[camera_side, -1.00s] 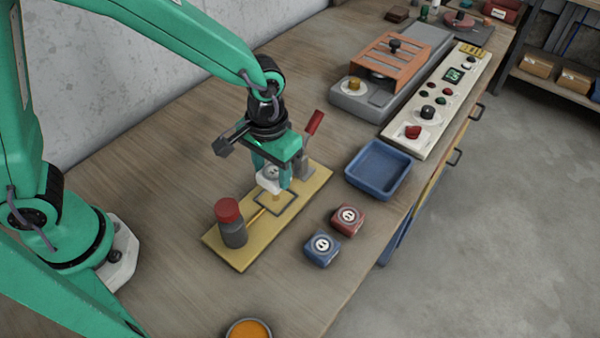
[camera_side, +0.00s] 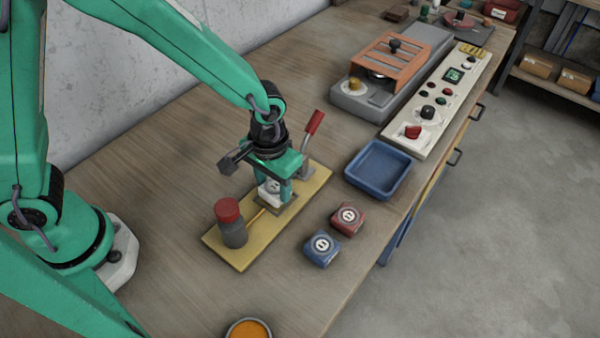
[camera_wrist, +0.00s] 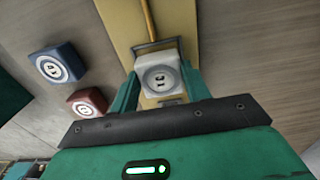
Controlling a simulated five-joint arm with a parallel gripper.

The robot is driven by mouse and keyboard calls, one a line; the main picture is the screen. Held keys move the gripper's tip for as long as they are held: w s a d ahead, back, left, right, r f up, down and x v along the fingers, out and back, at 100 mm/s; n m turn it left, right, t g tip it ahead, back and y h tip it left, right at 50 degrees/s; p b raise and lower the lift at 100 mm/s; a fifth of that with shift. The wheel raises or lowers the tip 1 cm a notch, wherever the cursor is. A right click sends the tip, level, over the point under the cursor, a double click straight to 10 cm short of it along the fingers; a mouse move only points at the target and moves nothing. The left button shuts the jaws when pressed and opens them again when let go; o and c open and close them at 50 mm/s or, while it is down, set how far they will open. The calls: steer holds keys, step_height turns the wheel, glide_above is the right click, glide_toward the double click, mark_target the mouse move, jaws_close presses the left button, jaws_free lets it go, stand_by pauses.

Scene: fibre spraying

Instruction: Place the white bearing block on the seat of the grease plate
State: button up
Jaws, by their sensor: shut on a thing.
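The white bearing block (camera_side: 270,191) is between the fingers of my gripper (camera_side: 274,192), which is shut on it. The block is low over the seat (camera_side: 290,208), a dark square frame on the yellow grease plate (camera_side: 235,255). In the wrist view the block (camera_wrist: 158,72) shows its round face between the green fingers (camera_wrist: 160,88), with part of the seat frame (camera_wrist: 155,45) beyond it. The fingers and block hide most of the seat. I cannot tell whether the block touches it.
A red-capped grey bottle (camera_side: 231,222) and a red-handled lever (camera_side: 311,135) stand on the plate, on either side of my gripper. A blue block (camera_side: 322,249), a red block (camera_side: 348,218) and an empty blue tray (camera_side: 379,170) are to the right. An orange-filled bowl (camera_side: 248,329) is in front.

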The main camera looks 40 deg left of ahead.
mark_target(273, 187)
steer(key=shift+f, duration=0.45)
steer(key=o, duration=1.3)
steer(key=shift+w, duration=0.1)
step_height(273, 187, up, 13)
steer(key=shift+r, duration=0.15)
steer(key=shift+a+r, duration=0.1)
